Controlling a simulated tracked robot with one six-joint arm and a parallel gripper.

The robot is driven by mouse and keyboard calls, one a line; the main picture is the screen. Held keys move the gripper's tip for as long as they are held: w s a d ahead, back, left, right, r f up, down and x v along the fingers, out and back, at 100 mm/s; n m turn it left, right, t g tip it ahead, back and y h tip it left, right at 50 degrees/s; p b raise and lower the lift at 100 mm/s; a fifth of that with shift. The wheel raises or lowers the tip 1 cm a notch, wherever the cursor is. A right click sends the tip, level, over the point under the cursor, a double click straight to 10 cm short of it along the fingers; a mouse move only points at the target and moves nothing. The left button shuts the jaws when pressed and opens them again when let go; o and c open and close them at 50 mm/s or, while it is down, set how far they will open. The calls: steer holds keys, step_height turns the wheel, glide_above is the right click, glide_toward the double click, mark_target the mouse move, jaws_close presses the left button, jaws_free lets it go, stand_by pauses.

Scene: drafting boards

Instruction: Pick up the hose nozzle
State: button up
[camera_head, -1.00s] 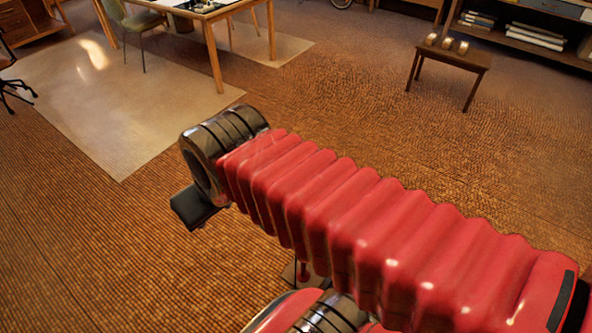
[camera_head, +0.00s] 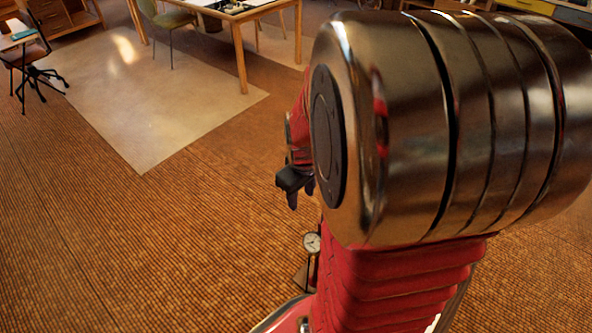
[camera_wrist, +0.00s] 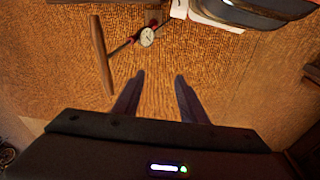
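I cannot make out a hose nozzle in either current view; my arm covers much of the head view. My gripper (camera_wrist: 159,78) is open in the wrist view, its two dark fingers apart with only brown floor showing between them. In the head view my gripper (camera_head: 298,188) shows small beside the big metal joint of my arm, pointing down above the floor.
A round white dial gauge (camera_wrist: 147,37) lies beyond my fingertips, near a brown bar (camera_wrist: 103,60); the gauge (camera_head: 312,243) also shows beside my arm. A table (camera_head: 240,45) and chair (camera_head: 172,22) stand at the back.

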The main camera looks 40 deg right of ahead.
steer(key=s+d+f+n, duration=0.2)
steer(key=s+d+f, duration=0.3)
steer(key=f, duration=0.4)
steer(key=s+d+f+n+g, duration=0.1)
steer(key=s+d+f, duration=0.4)
steer(key=f, duration=0.4)
steer(key=s+d+f+n+y, duration=0.1)
steer(key=s+d+f+n, duration=0.1)
steer(key=s+d+f, duration=0.3)
step_height(320, 180, down, 5)
steer(key=shift+s+d+r+n+g, duration=0.1)
steer(key=shift+s+d+n+g, duration=0.15)
steer(key=shift+d+n+g, duration=0.1)
steer(key=shift+f, duration=4.3)
steer(key=shift+d+f, duration=0.15)
steer(key=shift+f, duration=2.45)
